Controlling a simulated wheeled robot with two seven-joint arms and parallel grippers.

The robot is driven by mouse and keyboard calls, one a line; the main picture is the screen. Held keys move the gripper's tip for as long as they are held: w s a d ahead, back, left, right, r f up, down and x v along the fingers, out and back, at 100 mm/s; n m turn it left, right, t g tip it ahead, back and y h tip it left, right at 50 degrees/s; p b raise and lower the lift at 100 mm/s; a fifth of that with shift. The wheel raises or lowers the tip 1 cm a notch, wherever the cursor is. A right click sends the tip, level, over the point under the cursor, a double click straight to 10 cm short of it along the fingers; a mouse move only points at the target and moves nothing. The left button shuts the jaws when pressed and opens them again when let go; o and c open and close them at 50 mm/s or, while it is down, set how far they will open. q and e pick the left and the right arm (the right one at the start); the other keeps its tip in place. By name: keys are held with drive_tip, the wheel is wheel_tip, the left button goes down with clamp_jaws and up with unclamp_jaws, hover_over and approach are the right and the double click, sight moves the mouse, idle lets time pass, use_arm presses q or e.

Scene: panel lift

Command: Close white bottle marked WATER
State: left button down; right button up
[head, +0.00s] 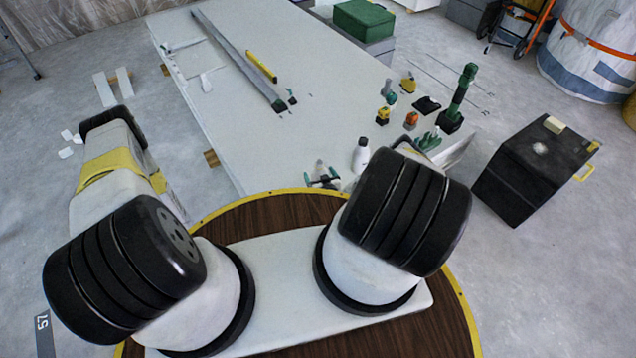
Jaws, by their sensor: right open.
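A small white bottle (361,156) with a dark top stands upright on the near right part of the big pale panel. Its marking is too small to read, and I cannot tell whether its dark top is fully closed. My right gripper (424,143) shows only in small part past my black right shoulder, just right of the bottle and apart from it. It is open, and I see nothing held in it. My left arm reaches out at the left, away from the bottle; its gripper is out of sight.
A teal-handled tool (322,178) lies left of the bottle. Several small coloured items, a dark green upright tool (459,98) and a yellow level (262,66) rest on the panel (300,120). A black box (535,165) stands on the floor at the right. The panel's middle is clear.

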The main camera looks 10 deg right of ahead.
clamp_jaws()
idle(0.5)
drive_tip(key=shift+r, duration=0.15)
wheel_tip(320, 180, up, 10)
drive_tip(key=shift+f, duration=0.1)
idle(0.4)
idle(0.4)
